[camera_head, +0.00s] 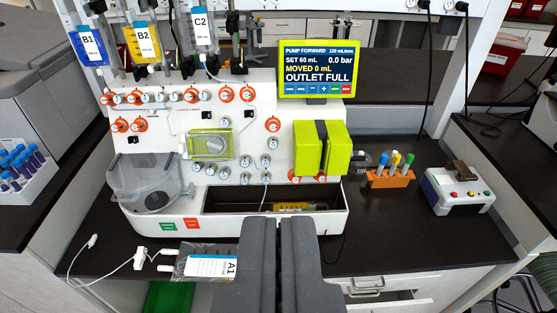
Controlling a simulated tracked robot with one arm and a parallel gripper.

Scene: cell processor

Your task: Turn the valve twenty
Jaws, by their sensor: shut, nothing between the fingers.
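The white cell processor (232,100) stands on the dark bench ahead of me. Its front carries rows of small round valves, some with orange rings (248,93) and others white or grey (271,160). Their numbers are too small to read, so I cannot tell which one is valve twenty. My gripper (278,222) points forward from the bottom middle of the view, its two grey fingers shut and empty. In the picture its tips lie below the valves, in front of the processor's lower tray (225,203); I see no contact with a valve.
The screen (313,69) reads "OUTLET FULL", "MOVED 0 mL". A yellow-green pump block (320,149) sits at the right. Bags B1, B2 and C2 (200,28) hang above. Bag A1 (208,264) and tubing lie front left. An orange tube rack (391,180) stands right.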

